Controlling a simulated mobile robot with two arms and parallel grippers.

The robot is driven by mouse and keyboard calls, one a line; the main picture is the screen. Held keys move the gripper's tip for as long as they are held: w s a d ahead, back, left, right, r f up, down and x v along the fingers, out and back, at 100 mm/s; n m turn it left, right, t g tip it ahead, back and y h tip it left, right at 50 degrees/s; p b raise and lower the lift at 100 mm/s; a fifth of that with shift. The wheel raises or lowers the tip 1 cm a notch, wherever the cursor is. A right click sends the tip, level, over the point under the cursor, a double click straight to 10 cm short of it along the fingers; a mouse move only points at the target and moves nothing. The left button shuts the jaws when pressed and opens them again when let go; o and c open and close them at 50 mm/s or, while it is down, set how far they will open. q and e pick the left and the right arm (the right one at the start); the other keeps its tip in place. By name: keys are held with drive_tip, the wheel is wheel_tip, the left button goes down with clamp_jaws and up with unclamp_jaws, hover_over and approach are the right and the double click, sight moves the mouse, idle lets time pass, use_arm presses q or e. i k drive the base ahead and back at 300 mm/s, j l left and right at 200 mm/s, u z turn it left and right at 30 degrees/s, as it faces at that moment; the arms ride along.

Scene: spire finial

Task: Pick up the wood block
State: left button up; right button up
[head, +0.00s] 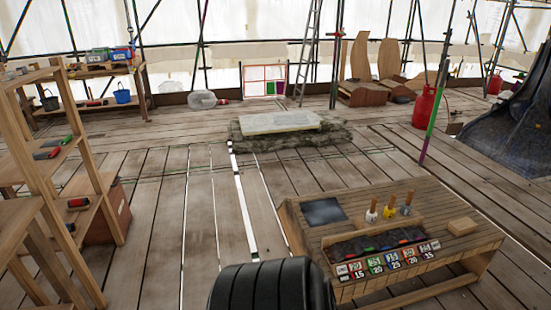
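A small light-brown wood block (463,227) lies on the right part of the top of a low wooden workbench (355,208), close to the bench's right end. It looks like a flat rectangular piece, and nothing touches it from above. Neither of my grippers shows in the head view.
The bench also bears a dark plate (323,211), several handled tools, a trough and numbered tags (380,264). A wooden shelf (90,180) stands at left. A stone slab (280,122) lies beyond. Plank floor (165,200) between shelf and bench is mostly clear, with bright gaps.

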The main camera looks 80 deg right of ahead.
sight(460, 226)
drive_tip(key=z, duration=4.2)
drive_tip(key=i+z, duration=0.1)
drive_tip(key=i, duration=0.25)
